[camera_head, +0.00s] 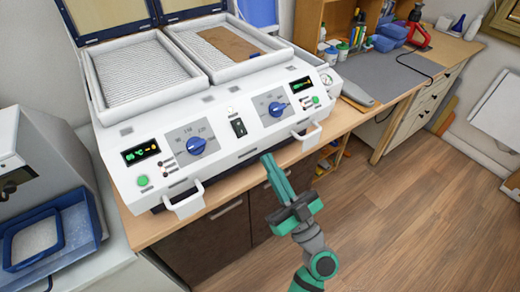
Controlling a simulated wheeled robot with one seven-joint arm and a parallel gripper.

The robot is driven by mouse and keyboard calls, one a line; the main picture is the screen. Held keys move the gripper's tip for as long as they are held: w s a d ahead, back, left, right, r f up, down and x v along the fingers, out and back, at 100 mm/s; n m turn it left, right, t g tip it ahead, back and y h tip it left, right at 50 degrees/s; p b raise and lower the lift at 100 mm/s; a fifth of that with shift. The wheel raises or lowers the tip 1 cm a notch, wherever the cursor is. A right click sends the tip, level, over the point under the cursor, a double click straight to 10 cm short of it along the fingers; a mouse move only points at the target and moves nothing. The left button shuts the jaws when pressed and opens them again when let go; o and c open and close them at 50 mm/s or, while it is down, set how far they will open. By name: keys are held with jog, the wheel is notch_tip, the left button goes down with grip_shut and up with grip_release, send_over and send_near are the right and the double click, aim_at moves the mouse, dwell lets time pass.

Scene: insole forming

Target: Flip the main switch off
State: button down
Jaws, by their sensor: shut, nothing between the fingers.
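The white forming machine (225,152) stands on the wooden bench with both lids raised. Its main switch (238,127), a black rocker, sits in the middle of the front panel between two blue knobs. Its exact tilt is too small to tell. A small light shows above it, and both displays are lit. My gripper (267,158) is shut and empty. Its tips are at the machine's lower front edge, below and to the right of the switch, apart from it.
White handles (307,132) and (186,204) stick out on either side of the front. The left blue knob (196,145) and right blue knob (277,108) flank the switch. A grey machine with a blue-framed tray (45,232) stands at left. The floor (400,230) at right is clear.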

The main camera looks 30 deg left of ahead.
notch_tip(320, 180, up, 5)
send_over(246, 143)
jog(key=s+d, duration=0.1)
jog(key=d, duration=0.2)
jog(key=shift+w+a+f, duration=0.2)
jog(key=shift+a+f, duration=0.25)
jog(key=shift+a, duration=0.05)
jog(key=shift+w+a+f, duration=0.15)
jog(key=shift+a+f, duration=0.6)
jog(key=shift+a, duration=0.1)
jog(key=shift+w+a+f, duration=0.1)
jog(key=shift+a, duration=0.1)
jog(key=shift+d, duration=0.1)
